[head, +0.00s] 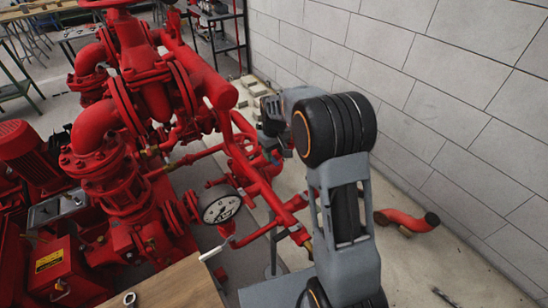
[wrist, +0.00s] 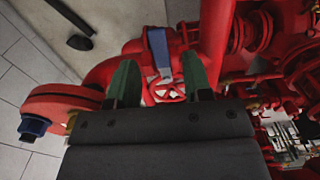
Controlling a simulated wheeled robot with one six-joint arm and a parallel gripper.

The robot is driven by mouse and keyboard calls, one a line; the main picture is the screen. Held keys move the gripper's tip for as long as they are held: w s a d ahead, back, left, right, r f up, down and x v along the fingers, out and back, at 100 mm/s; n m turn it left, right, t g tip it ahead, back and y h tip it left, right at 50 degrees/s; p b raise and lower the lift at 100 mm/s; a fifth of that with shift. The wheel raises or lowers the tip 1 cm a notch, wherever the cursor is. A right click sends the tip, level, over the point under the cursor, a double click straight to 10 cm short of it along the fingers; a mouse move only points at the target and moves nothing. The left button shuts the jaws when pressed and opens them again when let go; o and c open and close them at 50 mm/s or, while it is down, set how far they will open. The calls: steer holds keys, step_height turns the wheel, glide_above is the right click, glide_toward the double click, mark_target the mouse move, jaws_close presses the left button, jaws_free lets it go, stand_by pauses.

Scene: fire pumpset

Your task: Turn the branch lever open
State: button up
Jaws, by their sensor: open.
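A flat blue lever (wrist: 158,47) shows in the wrist view, on the red pipework just beyond my fingertips. It lies roughly between the lines of the two fingers and looks apart from them, though the exact depth is unclear. My gripper (wrist: 160,72) is open, with its two green fingers spread and nothing held. In the head view my arm covers most of the gripper and the area around the lever, so the lever cannot be made out clearly there.
A small red handwheel (wrist: 166,92) sits between my fingers in the wrist view. A red flange (wrist: 62,100) with a blue bolt is at left. In the head view, a pressure gauge (head: 221,205) and red pump pipework stand left of my arm; a block wall (head: 440,80) is at right.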

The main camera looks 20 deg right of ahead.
steer(key=shift+f, duration=1.35)
steer(key=shift+c, duration=0.2)
jaws_close()
